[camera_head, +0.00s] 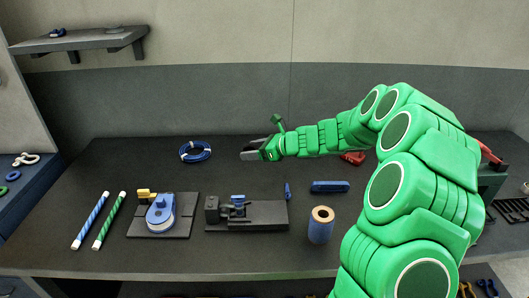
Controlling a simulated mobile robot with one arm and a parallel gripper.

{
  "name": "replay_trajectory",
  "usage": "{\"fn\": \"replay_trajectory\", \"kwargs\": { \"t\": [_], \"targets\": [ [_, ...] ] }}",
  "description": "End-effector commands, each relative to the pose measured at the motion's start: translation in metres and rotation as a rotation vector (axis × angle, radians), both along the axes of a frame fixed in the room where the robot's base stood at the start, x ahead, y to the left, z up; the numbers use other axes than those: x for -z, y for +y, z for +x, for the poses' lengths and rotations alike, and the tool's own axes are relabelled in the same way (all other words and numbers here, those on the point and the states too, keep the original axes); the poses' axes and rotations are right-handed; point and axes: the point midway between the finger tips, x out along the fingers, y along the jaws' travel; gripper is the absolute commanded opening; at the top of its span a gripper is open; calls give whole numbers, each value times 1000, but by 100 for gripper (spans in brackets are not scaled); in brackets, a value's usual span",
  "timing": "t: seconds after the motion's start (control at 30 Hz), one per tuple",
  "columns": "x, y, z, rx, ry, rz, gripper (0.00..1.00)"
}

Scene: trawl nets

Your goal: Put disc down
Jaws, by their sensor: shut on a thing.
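My gripper (252,151) is at the end of my green arm, which reaches in from the right. It is over the back middle of the dark workbench (120,158), to the right of the blue ring-shaped coil. It is shut on the disc, but only a small grey patch shows at the dark fingertips. The disc's outline is mostly hidden and too small to make out. I cannot tell whether it touches the bench top.
Near the gripper is a blue coil (195,151). In front are a plate with a blue device (161,212), a dark vise-like fixture (245,214), a blue spool (320,225), a blue tool (330,186) and two striped rods (91,221). Bench around the gripper is clear.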

Motion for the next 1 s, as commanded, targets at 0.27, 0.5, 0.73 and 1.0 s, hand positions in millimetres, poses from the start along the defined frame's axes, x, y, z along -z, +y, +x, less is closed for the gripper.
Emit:
{"fn": "replay_trajectory", "kwargs": {
  "t": [0.27, 0.5, 0.73, 1.0],
  "targets": [
    [-3, -86, 3, 148, 2, 1, 34],
    [-4, -161, -3, 282, 1, 3, 34],
    [-2, -191, -6, 340, -1, 1, 34],
    [11, -194, 21, 341, 2, 1, 34]
  ]
}}
